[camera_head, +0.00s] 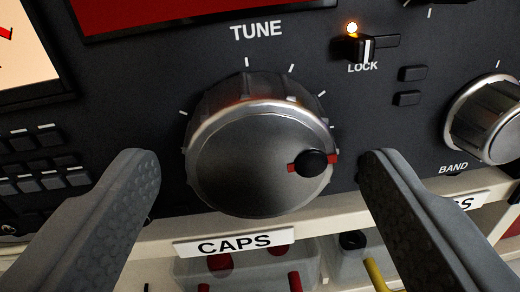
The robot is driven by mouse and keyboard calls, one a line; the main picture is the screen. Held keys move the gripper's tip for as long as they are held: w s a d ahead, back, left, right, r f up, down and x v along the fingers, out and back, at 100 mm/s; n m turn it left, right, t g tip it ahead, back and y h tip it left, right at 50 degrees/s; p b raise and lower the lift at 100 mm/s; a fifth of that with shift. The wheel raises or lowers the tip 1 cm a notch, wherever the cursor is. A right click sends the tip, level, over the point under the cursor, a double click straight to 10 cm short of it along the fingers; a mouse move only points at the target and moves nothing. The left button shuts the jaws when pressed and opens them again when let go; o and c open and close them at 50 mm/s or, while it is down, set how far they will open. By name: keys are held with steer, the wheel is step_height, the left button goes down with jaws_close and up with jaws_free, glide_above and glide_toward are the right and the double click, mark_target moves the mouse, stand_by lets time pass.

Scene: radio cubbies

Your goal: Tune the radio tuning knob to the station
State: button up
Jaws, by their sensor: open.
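The radio tuning knob (240,165) is a large silver and dark dial under the word TUNE on the dark radio panel (345,115). Its face carries a black finger knob (311,163) over a red mark, both at the right side of the dial. White tick marks surround the dial. My gripper (258,172) is open, with one grey padded finger on each side of the dial. I see no contact; the exact depth gap cannot be told.
A lock switch (367,48) with a lit orange lamp is at upper right. The BAND knob (487,122) is at right, small buttons (40,160) at left. Below is a cream shelf edge (160,250) with a CAPS label (234,243) and clear bins (250,265).

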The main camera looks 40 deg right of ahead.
steer(key=c, duration=1)
steer(key=shift+r+m, duration=0.1)
steer(key=shift+m, duration=2.3)
steer(key=o, duration=1)
steer(key=v, duration=1.7)
steer(key=shift+s+r, duration=0.15)
steer(key=shift+r, duration=0.2)
